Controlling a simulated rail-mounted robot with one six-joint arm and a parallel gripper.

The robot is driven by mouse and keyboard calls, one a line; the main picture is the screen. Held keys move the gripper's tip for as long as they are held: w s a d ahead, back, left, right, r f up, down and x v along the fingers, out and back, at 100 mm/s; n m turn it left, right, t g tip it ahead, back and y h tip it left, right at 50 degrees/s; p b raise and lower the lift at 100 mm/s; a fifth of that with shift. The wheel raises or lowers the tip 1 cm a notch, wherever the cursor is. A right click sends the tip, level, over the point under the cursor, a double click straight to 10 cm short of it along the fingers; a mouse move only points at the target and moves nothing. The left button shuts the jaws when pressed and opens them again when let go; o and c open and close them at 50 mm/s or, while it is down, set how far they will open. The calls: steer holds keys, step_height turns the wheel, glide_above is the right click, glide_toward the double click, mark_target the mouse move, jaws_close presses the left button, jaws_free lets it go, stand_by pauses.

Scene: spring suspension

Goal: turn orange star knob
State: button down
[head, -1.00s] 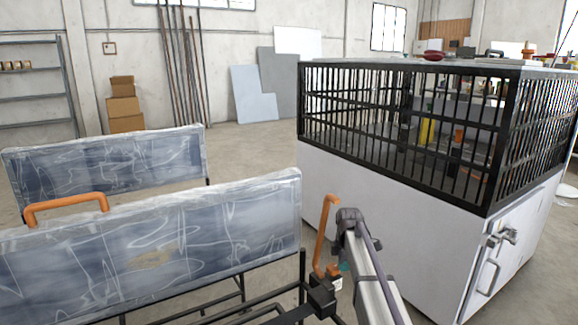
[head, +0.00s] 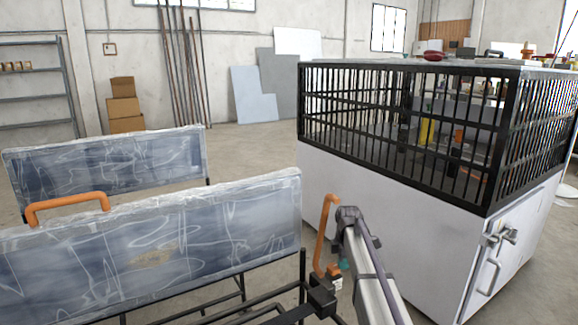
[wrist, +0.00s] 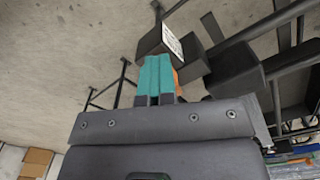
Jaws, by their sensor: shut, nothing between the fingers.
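A small orange piece (head: 333,270), likely the star knob, sits at the black block (head: 322,296) on the frame's front corner, just right of the foot of a tall orange handle (head: 326,232). It is too small to make out its star shape. My gripper (head: 343,266) shows as a teal tip right beside it, below my arm's bend. In the wrist view my teal fingers (wrist: 154,80) are together with nothing between them. A sliver of orange (wrist: 177,80) shows behind their right side, mostly hidden. I cannot tell whether the fingers touch it.
A black block with a white label (wrist: 172,42) lies just beyond the fingertips, with black frame bars (wrist: 262,65) to the right. Two scuffed panels (head: 150,245) stand at left, one with an orange handle (head: 66,205). A white cabinet with a black cage (head: 400,115) stands at right.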

steer(key=shift+w+a+f, duration=0.1)
steer(key=shift+w+f, duration=0.05)
steer(key=shift+w, duration=0.4)
steer(key=shift+w+a+f, duration=0.1)
steer(key=shift+w, duration=0.4)
steer(key=shift+w+d, duration=0.1)
steer(key=shift+s+r+p, duration=1.45)
steer(key=shift+r+p, duration=1.95)
steer(key=shift+p, duration=0.45)
step_height(320, 180, down, 7)
steer(key=b, duration=0.7)
steer(key=shift+s+d, duration=0.15)
steer(key=shift+d, duration=0.05)
